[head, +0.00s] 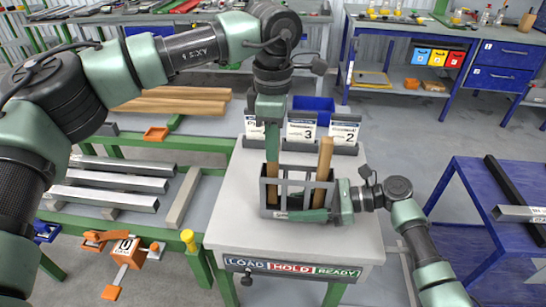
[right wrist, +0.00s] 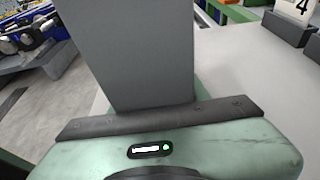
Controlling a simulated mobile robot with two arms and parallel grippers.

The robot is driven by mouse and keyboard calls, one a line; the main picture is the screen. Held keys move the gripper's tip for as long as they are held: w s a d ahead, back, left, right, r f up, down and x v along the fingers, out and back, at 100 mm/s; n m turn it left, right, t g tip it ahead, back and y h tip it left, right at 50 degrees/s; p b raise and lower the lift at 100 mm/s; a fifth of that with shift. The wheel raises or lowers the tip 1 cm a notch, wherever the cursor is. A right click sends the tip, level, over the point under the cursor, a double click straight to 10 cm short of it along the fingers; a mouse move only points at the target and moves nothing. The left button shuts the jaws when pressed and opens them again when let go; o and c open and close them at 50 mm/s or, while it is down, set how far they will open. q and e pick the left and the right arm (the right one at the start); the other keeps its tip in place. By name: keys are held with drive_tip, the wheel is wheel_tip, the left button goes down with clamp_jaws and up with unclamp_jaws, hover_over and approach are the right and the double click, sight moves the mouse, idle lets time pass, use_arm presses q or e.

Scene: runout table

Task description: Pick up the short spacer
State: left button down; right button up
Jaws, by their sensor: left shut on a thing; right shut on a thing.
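A grey open-frame holder (head: 290,181) stands on the white table. A short wooden piece (head: 272,186), which I take for the short spacer, is upright in its left compartment, mostly low behind the frame. A longer wooden piece (head: 324,158) rises well above the rim on the right, slightly tilted. My left gripper (head: 272,162) points down into the left compartment, shut on the short piece; its tips are partly hidden. My right gripper (head: 312,214) is low at the holder's front right, shut on the holder. A flat grey panel (right wrist: 128,50) fills the middle of the right wrist view.
Numbered card stands (head: 301,131) line the back of the white table (head: 315,250), with a blue bin (head: 313,105) behind. Metal bars (head: 115,182) lie on a rack at left. A blue table (head: 480,190) is at right. The table front is clear.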

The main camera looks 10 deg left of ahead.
use_arm(q)
wheel_tip(320, 180, up, 14)
drive_tip(key=shift+r, duration=0.15)
use_arm(e)
drive_tip(key=o, duration=1.1)
drive_tip(key=shift+c, duration=0.2)
drive_tip(key=shift+d, duration=0.1)
